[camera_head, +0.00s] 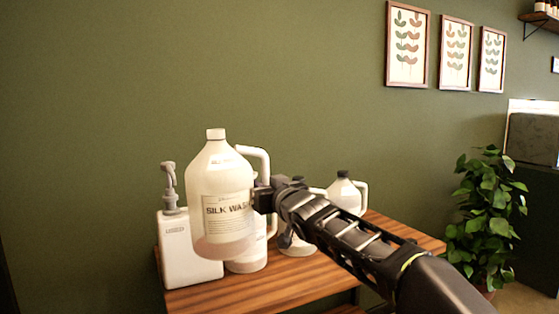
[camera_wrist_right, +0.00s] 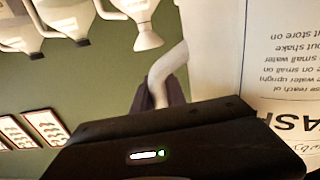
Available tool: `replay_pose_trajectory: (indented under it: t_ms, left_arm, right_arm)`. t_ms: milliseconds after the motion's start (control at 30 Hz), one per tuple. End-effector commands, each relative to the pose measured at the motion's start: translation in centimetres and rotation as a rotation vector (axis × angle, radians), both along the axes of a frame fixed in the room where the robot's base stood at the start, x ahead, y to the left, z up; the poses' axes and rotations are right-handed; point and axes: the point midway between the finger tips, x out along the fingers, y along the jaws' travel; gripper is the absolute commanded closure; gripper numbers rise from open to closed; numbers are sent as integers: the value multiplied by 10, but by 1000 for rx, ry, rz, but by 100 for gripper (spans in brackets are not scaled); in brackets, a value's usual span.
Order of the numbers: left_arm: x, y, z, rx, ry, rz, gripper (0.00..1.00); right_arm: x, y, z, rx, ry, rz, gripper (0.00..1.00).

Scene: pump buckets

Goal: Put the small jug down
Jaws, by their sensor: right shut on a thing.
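A white jug (camera_head: 222,195) with a white cap and a "SILK WASH" label is held upright in the head view. Its base is above the wooden tabletop, in front of other white containers. My right gripper (camera_head: 264,200) is shut on the jug's handle side, coming in from the right. In the right wrist view, which looks upside down, the jug's label (camera_wrist_right: 285,70) fills the right edge and its pale handle (camera_wrist_right: 168,72) meets the dark gripper (camera_wrist_right: 172,95). My left gripper is not in view.
A wooden table (camera_head: 235,294) bears a white pump bottle (camera_head: 188,252) at left, a white container (camera_head: 247,262) partly behind the held jug, and a black-capped jug (camera_head: 345,194) behind my arm. The front strip and right end look clear. A plant (camera_head: 486,205) stands at right.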

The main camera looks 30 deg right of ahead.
Motion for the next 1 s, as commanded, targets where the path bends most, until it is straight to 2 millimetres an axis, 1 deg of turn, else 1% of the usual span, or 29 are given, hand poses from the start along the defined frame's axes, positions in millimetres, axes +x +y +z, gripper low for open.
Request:
replay_pose_trajectory:
  t_ms: [33, 67, 167, 267, 300, 367, 400, 467, 500, 600, 700, 800, 1000]
  left_arm:
    - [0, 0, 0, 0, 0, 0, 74]
    - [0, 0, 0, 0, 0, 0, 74]
    - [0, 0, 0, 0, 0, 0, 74]
    - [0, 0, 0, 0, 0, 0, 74]
    - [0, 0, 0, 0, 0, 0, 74]
    - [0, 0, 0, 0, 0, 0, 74]
    - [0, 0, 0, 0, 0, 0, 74]
    - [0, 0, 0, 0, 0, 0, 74]
    - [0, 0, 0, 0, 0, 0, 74]
    - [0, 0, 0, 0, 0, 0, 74]
    - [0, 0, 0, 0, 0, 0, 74]
    - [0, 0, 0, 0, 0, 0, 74]
    - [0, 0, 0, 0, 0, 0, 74]
  right_arm:
    - [3, 8, -17, 2, 6, 22, 100]
    - [4, 13, -26, 3, 6, 36, 100]
    - [5, 30, -63, 3, 10, 88, 100]
    - [0, 53, -111, 8, 15, 150, 100]
    - [-4, 63, -134, 9, 16, 176, 100]
    - [-16, 79, -170, 12, 16, 218, 100]
    - [-26, 89, -193, 16, 17, 243, 100]
    - [-44, 103, -222, 19, 14, 277, 100]
    - [-56, 111, -239, 21, 12, 294, 100]
    - [-85, 126, -271, 24, 8, 323, 100]
    - [-107, 134, -290, 28, 2, 334, 100]
    - [-118, 138, -298, 29, -2, 339, 100]
    - [-121, 139, -300, 29, -4, 340, 100]
